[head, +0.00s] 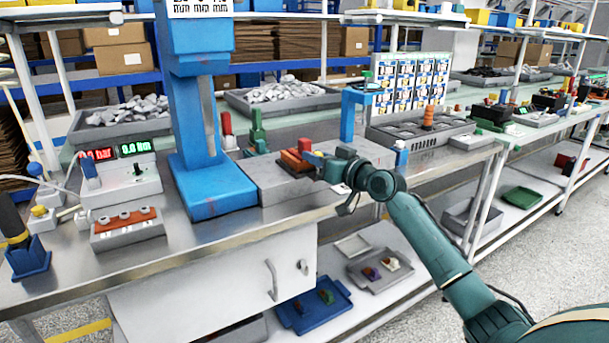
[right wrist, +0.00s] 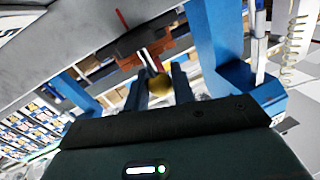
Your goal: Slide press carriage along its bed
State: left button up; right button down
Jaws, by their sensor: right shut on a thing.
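The press carriage (head: 295,160), an orange-brown block, sits on the grey bed (head: 285,188) to the right of the tall blue press column (head: 192,110). My right gripper (head: 324,166) reaches in from the right at the carriage's right side. In the right wrist view, the carriage (right wrist: 128,44) shows ahead of my fingers. A round brass-yellow knob (right wrist: 160,86) on a pale stem stands between the dark fingers of my right gripper (right wrist: 159,88), which is shut on it. In the head view the gripper hides most of the knob. My left gripper is not in view.
A green toggle clamp (head: 257,135) and a red-handled one (head: 227,130) stand behind the bed. A blue arch (head: 350,115) rises behind my wrist. A grey tray (head: 425,132) is at the right. A gauge box (head: 120,180) stands left of the press.

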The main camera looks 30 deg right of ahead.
jog(key=shift+d, duration=0.2)
jog(key=c, duration=1.2)
grip_release()
jog(key=shift+c, duration=0.2)
jog(key=v, duration=1.3)
jog(key=shift+b, duration=0.35)
